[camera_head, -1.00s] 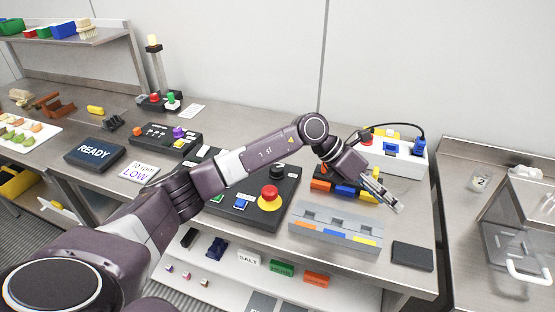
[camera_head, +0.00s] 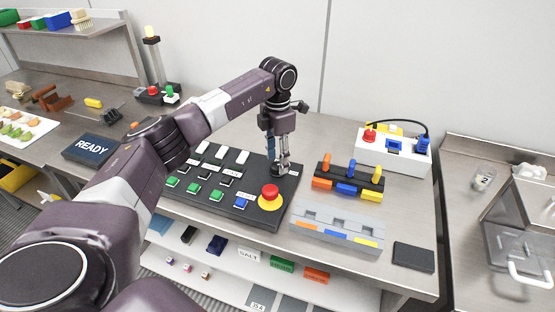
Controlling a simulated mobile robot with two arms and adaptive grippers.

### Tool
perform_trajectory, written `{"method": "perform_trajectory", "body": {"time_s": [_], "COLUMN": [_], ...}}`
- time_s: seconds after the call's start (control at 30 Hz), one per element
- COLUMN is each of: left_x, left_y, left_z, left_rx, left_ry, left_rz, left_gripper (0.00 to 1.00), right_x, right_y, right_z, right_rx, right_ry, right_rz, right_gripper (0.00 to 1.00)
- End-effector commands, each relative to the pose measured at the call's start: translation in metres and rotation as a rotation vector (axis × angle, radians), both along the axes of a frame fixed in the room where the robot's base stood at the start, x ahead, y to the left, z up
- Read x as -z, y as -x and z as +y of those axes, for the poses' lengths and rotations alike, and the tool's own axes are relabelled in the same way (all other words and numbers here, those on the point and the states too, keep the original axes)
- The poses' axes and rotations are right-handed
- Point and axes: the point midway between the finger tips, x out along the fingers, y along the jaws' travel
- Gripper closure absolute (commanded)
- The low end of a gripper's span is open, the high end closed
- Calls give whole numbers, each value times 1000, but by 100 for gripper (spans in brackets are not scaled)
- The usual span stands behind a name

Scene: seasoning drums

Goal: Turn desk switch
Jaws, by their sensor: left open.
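A dark control panel (camera_head: 217,209) lies on the metal desk, with several white, green and blue buttons. A black rotary knob (camera_head: 278,170) sits at its far right corner, mostly covered by my fingers. A red mushroom button (camera_head: 270,192) on a yellow base stands just in front of it. My left gripper (camera_head: 280,167) points down over the knob, open, with its fingertips at or close around it. I cannot tell whether they touch it. My right gripper is not in view.
Orange, blue and yellow levers stand on a dark block (camera_head: 347,182) to the right, with a grey slotted rack (camera_head: 335,232) in front. A white box (camera_head: 393,152) with a cable stands behind. A READY display (camera_head: 92,149) is at left. The desk behind the gripper is clear.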

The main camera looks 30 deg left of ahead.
Motion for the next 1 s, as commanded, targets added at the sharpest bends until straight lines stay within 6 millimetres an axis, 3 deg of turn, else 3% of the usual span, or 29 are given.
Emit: {"method": "perform_trajectory", "body": {"time_s": [0.2, 0.47, 0.83, 1.0], "left_x": [16, 18, 17, 17], "left_y": [0, 0, 0, 0], "left_z": [0, 0, -1, 0], "left_rx": [1, 1, 1, -7], "left_ry": [0, 1, 1, 1], "left_rz": [-1, -2, -2, -3], "left_gripper": [54, 55, 96, 96], "right_x": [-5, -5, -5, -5], "right_y": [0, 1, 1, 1], "right_z": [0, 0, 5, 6], "right_rx": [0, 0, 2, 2], "right_ry": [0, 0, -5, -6], "right_rz": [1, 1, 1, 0], "right_gripper": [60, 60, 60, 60]}}
